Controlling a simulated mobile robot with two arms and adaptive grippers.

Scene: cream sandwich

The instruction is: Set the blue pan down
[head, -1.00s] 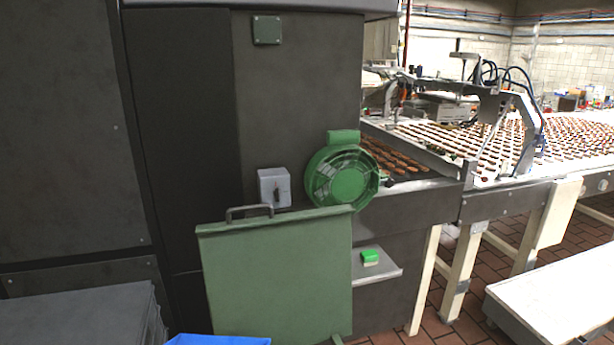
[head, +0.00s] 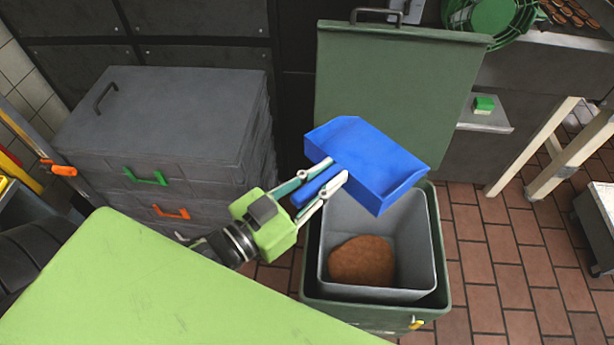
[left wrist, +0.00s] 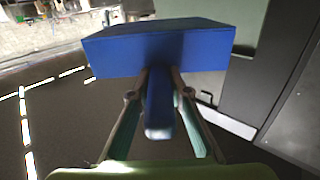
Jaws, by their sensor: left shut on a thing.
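The blue pan (head: 372,160) is held up in the air, tilted, over the open green bin. My left gripper (head: 326,184) is shut on its short blue handle. In the left wrist view the pan (left wrist: 165,52) fills the upper middle, and its handle lies between the fingers of my left gripper (left wrist: 160,100). My right gripper does not show.
The green bin (head: 441,240) has a grey liner (head: 330,228) with a brown heap (head: 362,261) in it. Its green lid (head: 400,85) stands raised behind. A grey drawer cabinet (head: 170,110) is at left. A light green surface (head: 130,285) fills the lower left.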

